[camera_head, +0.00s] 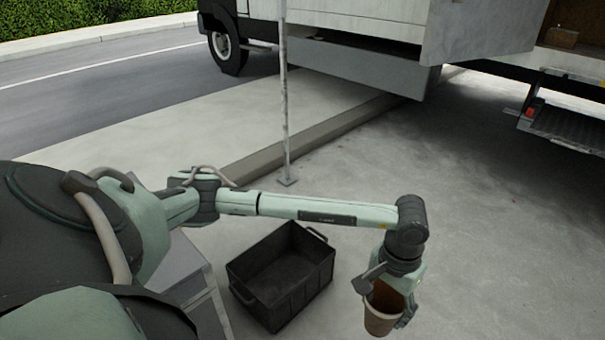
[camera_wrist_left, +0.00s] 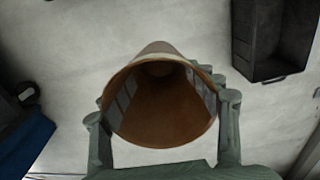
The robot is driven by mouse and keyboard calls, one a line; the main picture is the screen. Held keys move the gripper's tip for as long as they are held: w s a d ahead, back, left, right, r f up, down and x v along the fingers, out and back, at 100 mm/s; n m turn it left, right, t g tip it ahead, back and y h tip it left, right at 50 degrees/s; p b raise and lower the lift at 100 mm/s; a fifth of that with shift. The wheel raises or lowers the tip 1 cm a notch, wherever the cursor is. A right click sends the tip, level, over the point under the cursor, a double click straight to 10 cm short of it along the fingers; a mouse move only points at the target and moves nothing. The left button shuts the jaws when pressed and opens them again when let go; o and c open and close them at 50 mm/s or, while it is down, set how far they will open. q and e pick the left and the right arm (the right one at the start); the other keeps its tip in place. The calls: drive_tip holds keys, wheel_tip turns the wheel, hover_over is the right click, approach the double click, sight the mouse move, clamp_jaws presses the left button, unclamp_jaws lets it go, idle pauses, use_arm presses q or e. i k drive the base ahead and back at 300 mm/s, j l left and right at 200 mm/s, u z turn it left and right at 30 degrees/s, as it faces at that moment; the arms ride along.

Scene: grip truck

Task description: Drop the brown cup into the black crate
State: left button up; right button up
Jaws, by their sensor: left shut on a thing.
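The brown cup (camera_head: 380,318) is in my left gripper (camera_head: 392,300), to the right of the black crate in the head view. In the left wrist view the cup (camera_wrist_left: 160,105) has its open mouth toward the camera, and the fingers of my left gripper (camera_wrist_left: 165,125) close on it from both sides. The inside of the cup looks empty. The black crate (camera_head: 300,292) stands on the ground, open at the top and empty, with a handle at each end. It also shows at the upper right of the left wrist view (camera_wrist_left: 283,70). My right gripper is not in view.
A thin pole (camera_head: 284,110) stands on the ground behind the crate. A raised kerb (camera_head: 300,138) runs behind it. A truck (camera_head: 370,60) with a step (camera_head: 565,125) stands at the back.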

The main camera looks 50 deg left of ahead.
sight(279, 285)
drive_tip(key=i+u, duration=0.15)
drive_tip(key=i, duration=0.3)
drive_tip(key=i+l+u, duration=0.1)
drive_tip(key=i, duration=0.35)
drive_tip(key=i+l+u, duration=0.15)
drive_tip(key=i, duration=0.25)
drive_tip(key=i+u, duration=0.55)
drive_tip(key=u, duration=0.3)
drive_tip(key=i+l+u, duration=0.2)
drive_tip(key=u, duration=0.2)
drive_tip(key=i, duration=0.05)
